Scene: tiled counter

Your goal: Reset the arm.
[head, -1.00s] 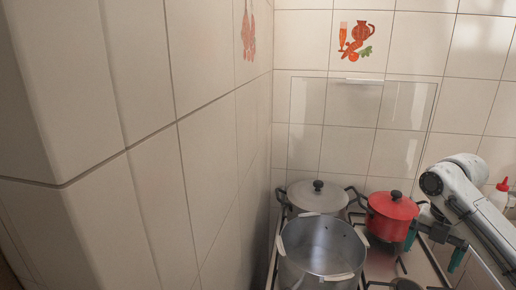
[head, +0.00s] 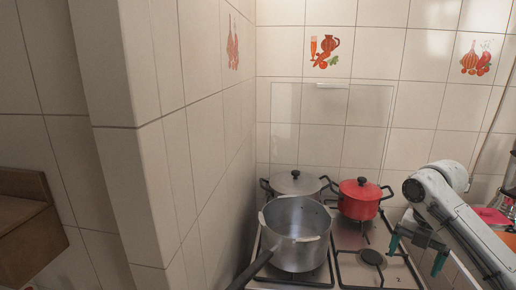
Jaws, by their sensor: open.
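My arm comes in from the right side of the head view, and my gripper (head: 416,256) hangs at its end with two teal fingers pointing down. The fingers are apart with nothing visible between them. The gripper appears to the right of the stove's front right burner and lower in the picture than the red pot (head: 360,204). Its height above the surface is hard to tell.
On the stove (head: 345,281) stand an open grey pot with a long handle (head: 290,247), a lidded grey pot (head: 297,184) and the red pot. The front right burner (head: 371,258) is bare. A tiled wall corner (head: 160,190) juts out at left, beside a brown wooden piece (head: 30,225).

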